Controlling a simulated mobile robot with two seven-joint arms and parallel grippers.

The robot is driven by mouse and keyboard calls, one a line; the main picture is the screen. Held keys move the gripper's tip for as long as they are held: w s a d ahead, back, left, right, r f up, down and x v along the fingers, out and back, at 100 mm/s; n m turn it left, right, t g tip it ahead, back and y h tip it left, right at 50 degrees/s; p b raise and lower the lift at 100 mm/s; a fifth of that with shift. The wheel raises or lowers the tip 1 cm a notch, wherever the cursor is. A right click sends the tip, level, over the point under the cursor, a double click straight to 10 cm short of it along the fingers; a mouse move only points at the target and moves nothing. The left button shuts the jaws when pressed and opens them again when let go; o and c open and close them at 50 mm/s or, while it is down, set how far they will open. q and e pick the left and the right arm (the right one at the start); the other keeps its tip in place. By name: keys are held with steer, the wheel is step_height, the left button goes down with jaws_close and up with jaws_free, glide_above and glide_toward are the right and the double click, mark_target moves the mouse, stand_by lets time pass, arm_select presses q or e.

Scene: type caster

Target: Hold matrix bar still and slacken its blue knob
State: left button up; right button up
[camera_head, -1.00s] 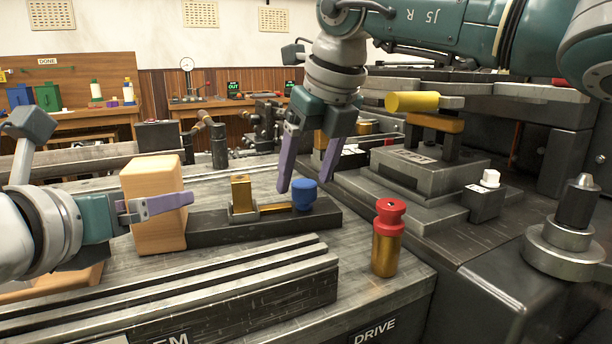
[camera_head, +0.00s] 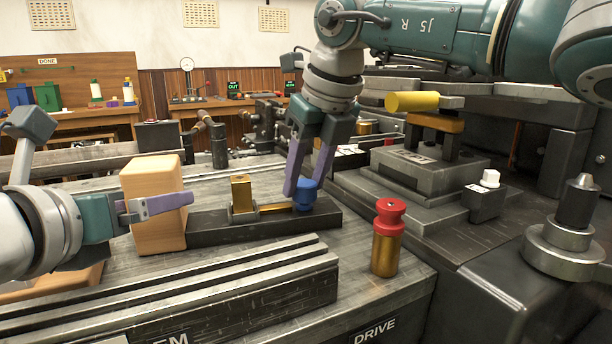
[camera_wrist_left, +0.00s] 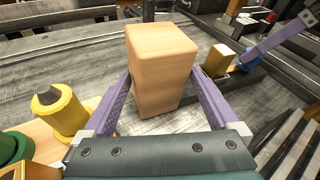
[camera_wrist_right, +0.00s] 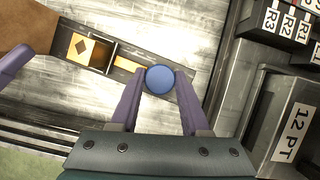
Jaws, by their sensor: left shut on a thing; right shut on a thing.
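The matrix bar is a dark bar (camera_head: 265,228) lying flat on the grey bench, with a gold block (camera_head: 241,193) and a brass strip on top. Its blue knob (camera_head: 305,196) is near the right end. A tall pale wooden block (camera_head: 150,235) stands at the bar's left end. My left gripper (camera_head: 165,204) is shut on the wooden block, with one purple finger on each side in the left wrist view (camera_wrist_left: 160,90). My right gripper (camera_head: 303,190) points down and is shut on the blue knob. The knob shows between its fingers in the right wrist view (camera_wrist_right: 160,79).
A red-topped brass cylinder (camera_head: 387,238) stands right of the bar, near the bench corner. A ridged steel rail (camera_head: 190,295) runs in front. A grey stepped fixture with a yellow handle (camera_head: 412,102) is at the back right. A yellow part (camera_wrist_left: 60,112) stands near my left gripper.

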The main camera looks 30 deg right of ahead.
jaws_close()
steer(key=shift+d+n, duration=0.1)
steer(key=shift+n, duration=0.2)
steer(key=shift+w+d+n+g+y, duration=0.1)
steer(key=shift+n+g+y, duration=0.35)
steer(key=shift+n, duration=0.9)
steer(key=shift+d+n+g+y, duration=0.15)
steer(key=shift+n+y, duration=0.5)
steer(key=shift+n, duration=0.7)
steer(key=o, duration=1)
jaws_free()
steer(key=shift+a, duration=0.1)
steer(key=shift+o, duration=0.2)
steer(key=v, duration=1.2)
